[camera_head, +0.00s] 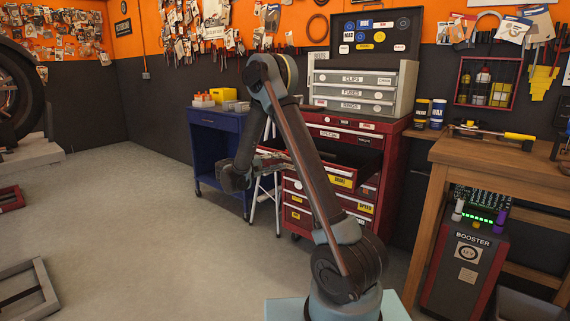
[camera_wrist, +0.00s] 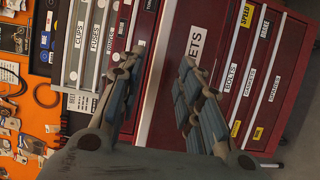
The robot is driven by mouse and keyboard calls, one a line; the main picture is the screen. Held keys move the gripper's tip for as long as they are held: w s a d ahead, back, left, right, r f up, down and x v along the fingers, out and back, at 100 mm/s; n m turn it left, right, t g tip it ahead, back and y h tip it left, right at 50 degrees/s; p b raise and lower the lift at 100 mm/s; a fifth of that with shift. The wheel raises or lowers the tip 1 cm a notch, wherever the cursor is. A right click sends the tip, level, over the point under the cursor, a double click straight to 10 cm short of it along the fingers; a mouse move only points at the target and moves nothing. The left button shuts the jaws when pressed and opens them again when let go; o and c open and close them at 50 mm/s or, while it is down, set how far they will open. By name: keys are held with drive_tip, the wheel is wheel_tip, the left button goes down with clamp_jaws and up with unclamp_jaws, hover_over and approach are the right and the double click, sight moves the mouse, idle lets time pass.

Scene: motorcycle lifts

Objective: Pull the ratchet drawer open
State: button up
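The red tool cabinet (camera_head: 390,140) stands against the back wall. In the head view one drawer (camera_head: 341,181) with a yellow label stands out from its front, with a dark interior behind it. In the wrist view, turned sideways, a large drawer front (camera_wrist: 196,38) shows a label ending in "ETS"; its first letters are hidden by my finger. I cannot read a ratchet label. My gripper (camera_wrist: 160,62) is open and empty, its fingers apart in front of this drawer. In the head view my gripper (camera_head: 283,158) is at the cabinet's left front, partly hidden by my arm.
A grey chest (camera_head: 365,92) with clips, fuses and rings drawers sits on the cabinet. A blue cart (camera_head: 217,150) and a step stool (camera_head: 264,195) stand to the left. A wooden workbench (camera_head: 490,160) and a booster unit (camera_head: 467,262) are at right.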

drive_tip(key=v, duration=0.7)
drive_tip(key=shift+a, duration=0.3)
drive_tip(key=shift+s, duration=0.1)
drive_tip(key=s+d+r+g+y, duration=0.1)
drive_tip(key=s+d+r+y, duration=0.1)
drive_tip(key=d, duration=0.5)
drive_tip(key=s+d+r+g+y, duration=0.1)
drive_tip(key=s+d+r+g, duration=0.15)
drive_tip(key=d, duration=0.35)
drive_tip(key=s+d+m+g+y, duration=0.1)
drive_tip(key=s+d+y, duration=0.3)
drive_tip(key=s+d, duration=0.65)
drive_tip(key=s+f+m+g+y, duration=0.1)
drive_tip(key=s+f+y, duration=0.1)
drive_tip(key=s, duration=0.6)
drive_tip(key=s+f+y, duration=0.2)
drive_tip(key=s+y, duration=0.1)
drive_tip(key=s, duration=0.4)
drive_tip(key=s+a+f+m+y, duration=0.2)
drive_tip(key=s+f, duration=0.5)
drive_tip(key=s, duration=0.5)
drive_tip(key=shift+s+a+f+m+y, duration=0.4)
drive_tip(key=shift+a+y, duration=0.45)
drive_tip(key=shift+y, duration=0.35)
